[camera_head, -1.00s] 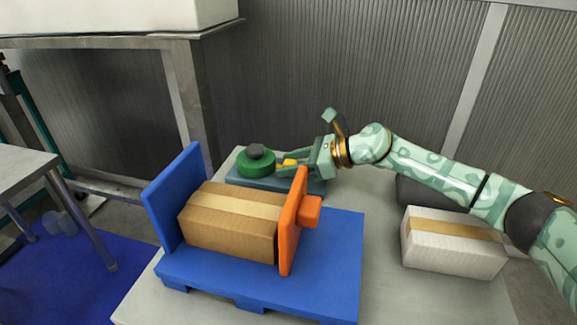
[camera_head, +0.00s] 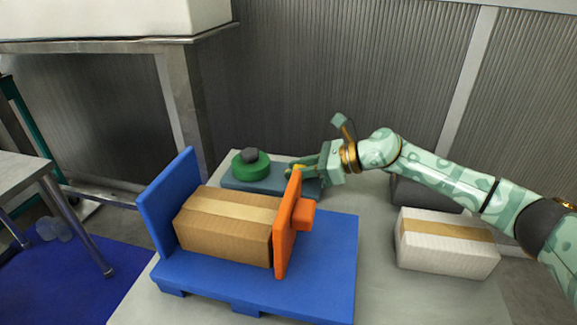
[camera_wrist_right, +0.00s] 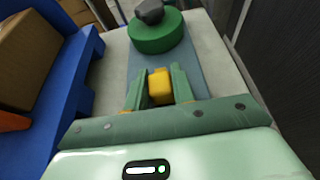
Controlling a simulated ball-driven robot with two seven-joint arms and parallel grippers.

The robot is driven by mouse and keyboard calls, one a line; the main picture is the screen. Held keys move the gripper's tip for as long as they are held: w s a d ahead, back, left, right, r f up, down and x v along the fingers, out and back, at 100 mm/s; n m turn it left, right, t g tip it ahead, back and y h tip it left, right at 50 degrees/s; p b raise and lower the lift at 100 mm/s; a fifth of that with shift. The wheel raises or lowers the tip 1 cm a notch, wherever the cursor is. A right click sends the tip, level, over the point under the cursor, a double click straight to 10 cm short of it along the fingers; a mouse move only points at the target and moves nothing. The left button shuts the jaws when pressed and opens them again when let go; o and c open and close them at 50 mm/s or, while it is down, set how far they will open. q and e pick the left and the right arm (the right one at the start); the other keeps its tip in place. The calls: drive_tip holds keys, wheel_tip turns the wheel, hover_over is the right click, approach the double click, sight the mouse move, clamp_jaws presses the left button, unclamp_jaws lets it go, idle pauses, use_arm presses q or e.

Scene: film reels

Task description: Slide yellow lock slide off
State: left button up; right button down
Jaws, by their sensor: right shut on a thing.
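The yellow lock slide (camera_wrist_right: 160,88) is a small block between the two fingers of my right gripper (camera_wrist_right: 159,85) in the right wrist view. The gripper is shut on it, just above a grey-blue base plate (camera_wrist_right: 150,60). In the head view my right gripper (camera_head: 303,168) is behind the orange panel, which hides part of it and most of the slide. A green reel (camera_wrist_right: 158,34) with a dark knob (camera_wrist_right: 149,11) sits at the plate's far end, apart from the slide. The green reel (camera_head: 251,168) also shows in the head view. My left gripper is not in view.
A blue pallet (camera_head: 250,290) with a cardboard box (camera_head: 225,225) and an orange panel (camera_head: 287,225) stands close in front of the plate. A white box (camera_head: 447,245) is at the right, below my arm. Bare table lies between them.

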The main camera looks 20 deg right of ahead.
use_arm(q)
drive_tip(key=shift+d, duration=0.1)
use_arm(e)
drive_tip(key=shift+d, duration=0.1)
drive_tip(key=c, duration=1.3)
unclamp_jaws()
drive_tip(key=shift+c, duration=0.2)
drive_tip(key=shift+o, duration=0.9)
drive_tip(key=shift+s+d, duration=0.1)
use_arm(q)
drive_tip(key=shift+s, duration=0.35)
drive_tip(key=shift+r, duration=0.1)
use_arm(e)
drive_tip(key=p+v, duration=0.2)
drive_tip(key=v, duration=0.6)
drive_tip(key=shift+s+d+r, duration=0.2)
drive_tip(key=shift+d+r, duration=0.05)
drive_tip(key=shift+r, duration=0.1)
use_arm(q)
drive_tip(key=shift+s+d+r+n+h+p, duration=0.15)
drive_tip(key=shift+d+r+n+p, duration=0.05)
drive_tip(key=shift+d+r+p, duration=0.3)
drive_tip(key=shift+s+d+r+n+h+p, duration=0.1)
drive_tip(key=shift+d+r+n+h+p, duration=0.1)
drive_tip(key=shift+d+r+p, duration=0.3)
use_arm(e)
drive_tip(key=v, duration=0.7)
drive_tip(key=shift+s+d, duration=0.15)
drive_tip(key=shift+d, duration=0.1)
